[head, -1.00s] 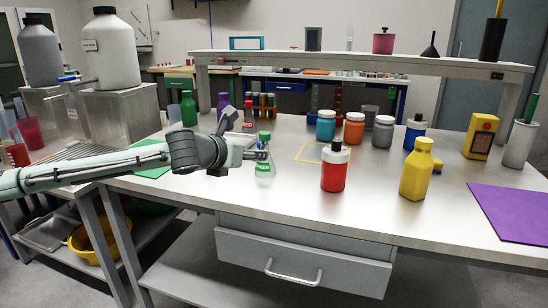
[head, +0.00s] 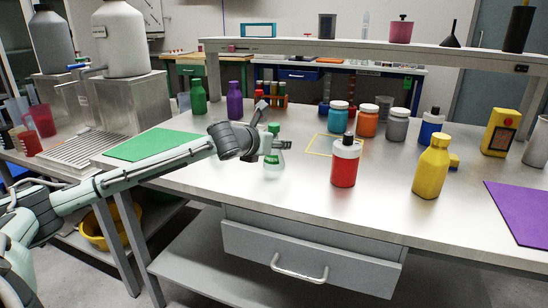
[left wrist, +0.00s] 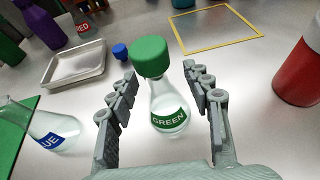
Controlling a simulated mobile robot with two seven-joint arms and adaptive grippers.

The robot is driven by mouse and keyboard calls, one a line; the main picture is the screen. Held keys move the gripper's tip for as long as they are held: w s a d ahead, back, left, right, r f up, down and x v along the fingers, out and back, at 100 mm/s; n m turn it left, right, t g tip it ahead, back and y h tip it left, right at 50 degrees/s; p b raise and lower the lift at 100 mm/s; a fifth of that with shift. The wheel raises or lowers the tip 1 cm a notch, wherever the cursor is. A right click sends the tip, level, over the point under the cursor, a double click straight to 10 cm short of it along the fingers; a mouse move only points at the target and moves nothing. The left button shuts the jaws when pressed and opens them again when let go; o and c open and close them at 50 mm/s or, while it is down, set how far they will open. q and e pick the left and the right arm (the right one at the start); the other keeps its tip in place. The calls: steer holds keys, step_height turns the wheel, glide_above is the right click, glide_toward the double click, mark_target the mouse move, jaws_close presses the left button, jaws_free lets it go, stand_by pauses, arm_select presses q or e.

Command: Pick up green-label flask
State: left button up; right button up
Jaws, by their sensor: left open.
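The green-label flask (head: 272,163) is a clear flask with a green cap, standing on the steel table. It also shows in the left wrist view (left wrist: 168,112), upright, with its label reading GREEN. My left gripper (head: 274,147) is at the flask. In the left wrist view my left gripper (left wrist: 160,76) has its fingers open on either side of the flask, with gaps visible on both sides. My right gripper is not in view.
A red bottle (head: 345,162) stands to the right, near a yellow square outline (left wrist: 218,29). A yellow bottle (head: 431,170) stands farther right.

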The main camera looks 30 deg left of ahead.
arm_select(q)
steer(key=c, duration=1.1)
jaws_close()
steer(key=shift+r, duration=0.1)
